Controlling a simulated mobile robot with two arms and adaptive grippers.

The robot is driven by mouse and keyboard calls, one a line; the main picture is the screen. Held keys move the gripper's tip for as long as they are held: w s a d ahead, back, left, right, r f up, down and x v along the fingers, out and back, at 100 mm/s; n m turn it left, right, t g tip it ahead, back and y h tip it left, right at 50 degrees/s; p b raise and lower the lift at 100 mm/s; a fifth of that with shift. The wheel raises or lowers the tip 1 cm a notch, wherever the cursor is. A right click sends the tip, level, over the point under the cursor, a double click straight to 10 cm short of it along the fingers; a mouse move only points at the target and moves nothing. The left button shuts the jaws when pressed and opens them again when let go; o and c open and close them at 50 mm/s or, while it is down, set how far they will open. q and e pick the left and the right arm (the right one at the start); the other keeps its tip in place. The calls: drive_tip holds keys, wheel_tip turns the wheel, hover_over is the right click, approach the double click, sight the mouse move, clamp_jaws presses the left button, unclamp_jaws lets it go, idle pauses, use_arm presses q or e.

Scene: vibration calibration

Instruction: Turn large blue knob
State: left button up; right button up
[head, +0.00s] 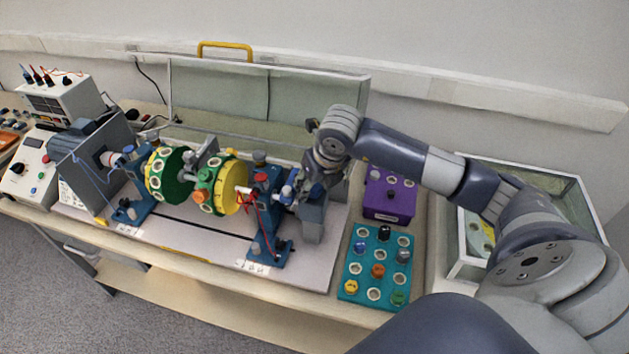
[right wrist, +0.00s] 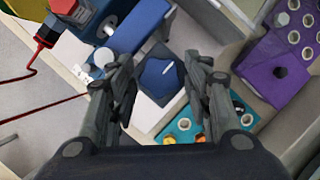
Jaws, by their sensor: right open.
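My right gripper (right wrist: 160,70) is open, with one finger on each side of the knob in the picture. Whether the fingers touch it I cannot tell. In the head view my right gripper (head: 308,188) is over the block and hides the knob. My left gripper is not in view.
A blue stand (head: 266,205) with red wires is left of the block. Green and yellow discs (head: 222,184) sit on the shaft further left. A purple box (head: 389,196) and a teal tray (head: 357,260) with coloured pieces lie to the right. A raised clear cover (head: 235,90) is behind.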

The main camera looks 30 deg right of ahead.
drive_tip(key=c, duration=0.8)
drive_tip(key=shift+f+n+b, duration=0.2)
drive_tip(key=shift+n+b, duration=0.2)
drive_tip(key=shift+b, duration=0.3)
drive_tip(key=n+y+b, duration=0.1)
drive_tip(key=n+b, duration=0.1)
drive_tip(key=b, duration=0.1)
drive_tip(key=n+y+b, duration=0.1)
drive_tip(key=n+b, duration=0.1)
drive_tip(key=b, duration=0.1)
drive_tip(key=shift+w+d+n, duration=0.1)
drive_tip(key=shift+d+n, duration=0.1)
drive_tip(key=shift+n, duration=0.1)
drive_tip(key=n+y+b, duration=0.1)
drive_tip(key=n, duration=0.1)
drive_tip(key=shift+n+g+b, duration=0.3)
drive_tip(key=shift+g+b, duration=0.1)
drive_tip(key=shift+w+d+r+n+g+y+b, duration=0.1)
drive_tip(key=shift+n+g+y+b, duration=0.2)
drive_tip(key=shift+n, duration=0.65)
drive_tip(key=shift+r+n+g+y+b, duration=0.1)
drive_tip(key=shift+n+g+y+b, duration=0.2)
drive_tip(key=shift+n, duration=0.65)
